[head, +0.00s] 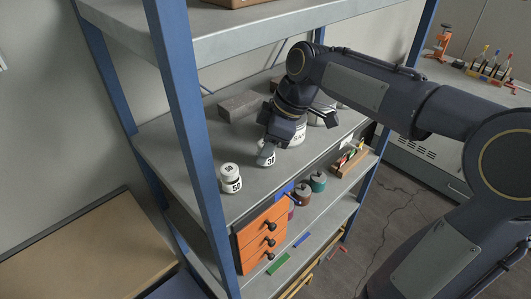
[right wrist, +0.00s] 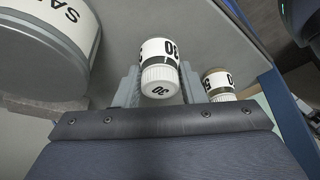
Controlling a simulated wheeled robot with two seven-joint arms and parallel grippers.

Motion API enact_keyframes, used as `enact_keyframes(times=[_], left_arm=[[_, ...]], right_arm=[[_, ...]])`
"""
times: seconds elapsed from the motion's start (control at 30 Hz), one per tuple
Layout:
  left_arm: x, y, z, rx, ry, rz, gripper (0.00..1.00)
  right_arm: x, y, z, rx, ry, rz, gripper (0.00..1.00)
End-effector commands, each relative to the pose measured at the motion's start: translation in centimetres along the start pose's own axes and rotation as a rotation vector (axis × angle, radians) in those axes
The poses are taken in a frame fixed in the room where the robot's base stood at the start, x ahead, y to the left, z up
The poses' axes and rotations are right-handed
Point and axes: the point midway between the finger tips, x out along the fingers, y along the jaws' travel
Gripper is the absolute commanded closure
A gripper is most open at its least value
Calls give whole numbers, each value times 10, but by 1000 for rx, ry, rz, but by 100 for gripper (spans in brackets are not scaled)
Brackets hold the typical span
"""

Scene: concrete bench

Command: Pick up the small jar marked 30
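The small jar marked 30 (right wrist: 158,62) has a white ribbed cap and a white label. In the right wrist view it stands between the two fingers of my right gripper (right wrist: 160,85), with no clear grip on it. In the head view the jar (head: 266,156) stands on the grey shelf, just under my right gripper (head: 276,140), which hides part of it. My right gripper looks open, one finger on each side of the jar. My left gripper is not in view.
A similar jar marked 50 (head: 231,178) stands nearby on the shelf; it also shows in the right wrist view (right wrist: 217,82). A large lettered white canister (head: 298,133) stands close behind. A grey block (head: 240,106) lies farther back. A blue post (head: 185,100) rises at left.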

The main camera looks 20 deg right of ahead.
Motion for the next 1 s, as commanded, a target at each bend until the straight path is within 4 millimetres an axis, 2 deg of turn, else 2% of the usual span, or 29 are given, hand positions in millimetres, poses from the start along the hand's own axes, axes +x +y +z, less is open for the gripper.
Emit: enact_keyframes(times=[0.03, 0.1, 0.37, 0.57, 0.77, 1.0], left_arm=[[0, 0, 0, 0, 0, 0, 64], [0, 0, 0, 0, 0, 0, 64], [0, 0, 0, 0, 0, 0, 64], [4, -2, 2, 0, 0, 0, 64], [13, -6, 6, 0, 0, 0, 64], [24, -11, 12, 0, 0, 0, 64]], right_arm=[[0, 0, 0, 0, 0, 0, 81], [0, 0, 0, 0, 1, 1, 87], [-2, 0, -1, -1, 1, 1, 87], [-15, 0, -7, -2, 3, 3, 87], [-28, 1, 35, 6, 1, 5, 87], [-52, 1, 93, 6, 1, 5, 87]])
